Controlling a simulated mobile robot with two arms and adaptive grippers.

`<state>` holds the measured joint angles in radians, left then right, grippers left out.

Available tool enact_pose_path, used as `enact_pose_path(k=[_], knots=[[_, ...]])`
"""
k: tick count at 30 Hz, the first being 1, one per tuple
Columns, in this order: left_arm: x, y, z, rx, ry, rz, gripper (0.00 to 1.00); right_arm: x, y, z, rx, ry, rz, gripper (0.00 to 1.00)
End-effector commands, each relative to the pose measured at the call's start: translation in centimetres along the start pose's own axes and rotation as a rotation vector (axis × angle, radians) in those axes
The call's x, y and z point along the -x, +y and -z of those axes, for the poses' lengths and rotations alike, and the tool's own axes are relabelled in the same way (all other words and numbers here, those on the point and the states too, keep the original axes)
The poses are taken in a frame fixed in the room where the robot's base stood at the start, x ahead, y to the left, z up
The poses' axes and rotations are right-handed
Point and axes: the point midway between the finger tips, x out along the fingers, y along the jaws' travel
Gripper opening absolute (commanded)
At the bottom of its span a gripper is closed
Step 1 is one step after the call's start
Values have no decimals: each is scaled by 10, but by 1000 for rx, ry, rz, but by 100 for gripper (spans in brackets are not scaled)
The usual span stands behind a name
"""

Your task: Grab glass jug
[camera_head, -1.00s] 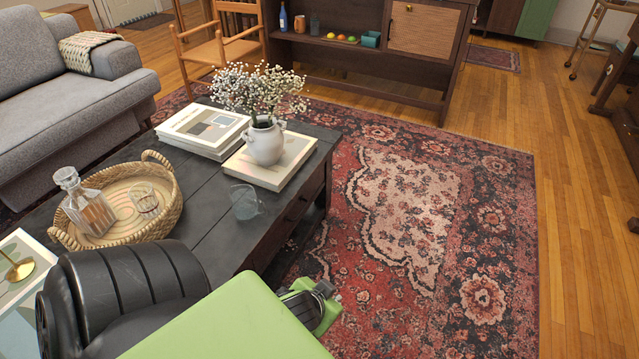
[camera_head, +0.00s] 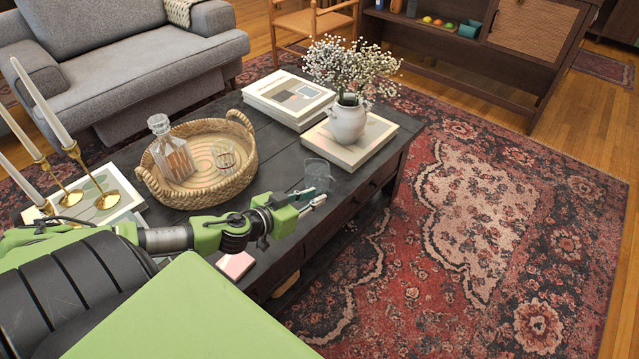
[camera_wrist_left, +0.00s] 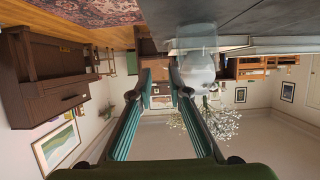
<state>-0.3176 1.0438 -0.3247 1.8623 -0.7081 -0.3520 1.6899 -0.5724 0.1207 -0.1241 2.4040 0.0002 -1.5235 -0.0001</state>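The glass jug (camera_head: 318,170) is a small clear vessel standing on the dark coffee table (camera_head: 280,160) near its right edge, in front of the white vase. It is faint against the dark wood. My left gripper (camera_head: 316,197) is just on the near side of it, at about the table edge, with its fingers apart and empty. In the left wrist view, which is upside down, the jug (camera_wrist_left: 195,38) shows beyond and slightly right of the open fingertips (camera_wrist_left: 160,78). My right gripper is not in view.
A white vase (camera_head: 347,122) with flowers stands on a book (camera_head: 376,138) behind the jug. A wicker tray (camera_head: 247,165) with a decanter (camera_head: 172,150) and a tumbler (camera_head: 223,155) is to the left. Brass candlesticks (camera_head: 105,200) stand further left. Open rug lies to the right.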

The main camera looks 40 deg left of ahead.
Motion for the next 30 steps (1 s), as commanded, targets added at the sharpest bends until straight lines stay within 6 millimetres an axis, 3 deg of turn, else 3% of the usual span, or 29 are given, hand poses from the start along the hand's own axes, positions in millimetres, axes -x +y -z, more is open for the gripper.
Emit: enact_pose_path(k=[8,23,30], knots=[[-31,0,0,1,3,2,17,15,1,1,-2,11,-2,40],[-62,0,0,2,1,1,17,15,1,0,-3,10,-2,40],[-91,0,0,2,2,2,17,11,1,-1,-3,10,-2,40]])
